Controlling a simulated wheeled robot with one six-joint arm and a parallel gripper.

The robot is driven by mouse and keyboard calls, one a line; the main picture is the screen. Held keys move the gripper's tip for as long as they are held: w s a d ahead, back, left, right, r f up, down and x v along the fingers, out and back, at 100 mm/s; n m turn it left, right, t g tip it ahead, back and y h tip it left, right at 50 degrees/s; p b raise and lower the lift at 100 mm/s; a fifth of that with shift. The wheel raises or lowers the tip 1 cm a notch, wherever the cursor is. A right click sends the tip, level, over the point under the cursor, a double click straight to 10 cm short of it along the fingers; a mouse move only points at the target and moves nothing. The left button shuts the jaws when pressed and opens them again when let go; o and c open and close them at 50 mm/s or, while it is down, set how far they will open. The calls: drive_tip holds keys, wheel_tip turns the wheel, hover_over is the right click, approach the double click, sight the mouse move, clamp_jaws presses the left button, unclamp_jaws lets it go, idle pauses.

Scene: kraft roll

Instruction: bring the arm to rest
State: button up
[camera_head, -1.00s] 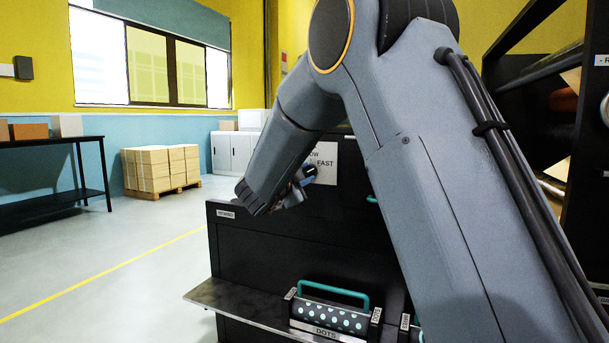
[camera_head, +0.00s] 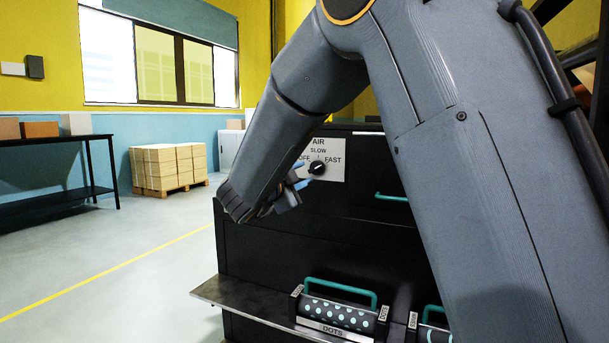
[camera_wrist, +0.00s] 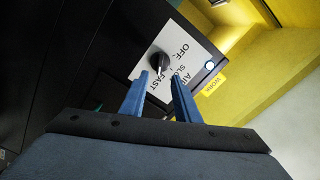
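My arm crosses the right half of the head view and bends down to my gripper (camera_head: 302,176) in front of the black machine. In the wrist view my gripper (camera_wrist: 160,76) has two blue fingers, apart, with nothing between them. A black knob (camera_head: 317,168) sits on a white AIR plate (camera_head: 334,173) marked OFF, SLOW and FAST. In the wrist view the knob (camera_wrist: 160,62) is just beyond the fingertips, and I see no clear contact. I cannot tell its exact setting.
A roller marked DOTS (camera_head: 337,312) with a teal handle sits there, beside another roller (camera_head: 433,332). A lit button (camera_wrist: 210,65) is near a yellow WORK label (camera_wrist: 211,84). Open floor lies left.

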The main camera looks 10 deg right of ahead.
idle(0.3)
drive_tip(key=s+a+f+n+g+y+p, duration=0.3)
drive_tip(key=s+f+n+g+y, duration=0.2)
drive_tip(key=s+f+n+y, duration=0.85)
drive_tip(key=s+d+f+n+g+h, duration=0.1)
drive_tip(key=s+d+f+n+g, duration=0.1)
drive_tip(key=s, duration=0.7)
drive_tip(key=s+d+f+n+g+h+p, duration=0.1)
drive_tip(key=s+d+f+n+g, duration=0.1)
drive_tip(key=s+f, duration=0.4)
drive_tip(key=s+d+f+n+g+h+p, duration=0.1)
drive_tip(key=s+d+f+n+g, duration=0.1)
drive_tip(key=s, duration=1)
wheel_tip(320, 180, down, 2)
drive_tip(key=d+g, duration=0.1)
drive_tip(key=g, duration=0.2)
drive_tip(key=shift+s+d+g, duration=0.15)
drive_tip(key=shift+d+g, duration=0.1)
drive_tip(key=shift+g, duration=0.05)
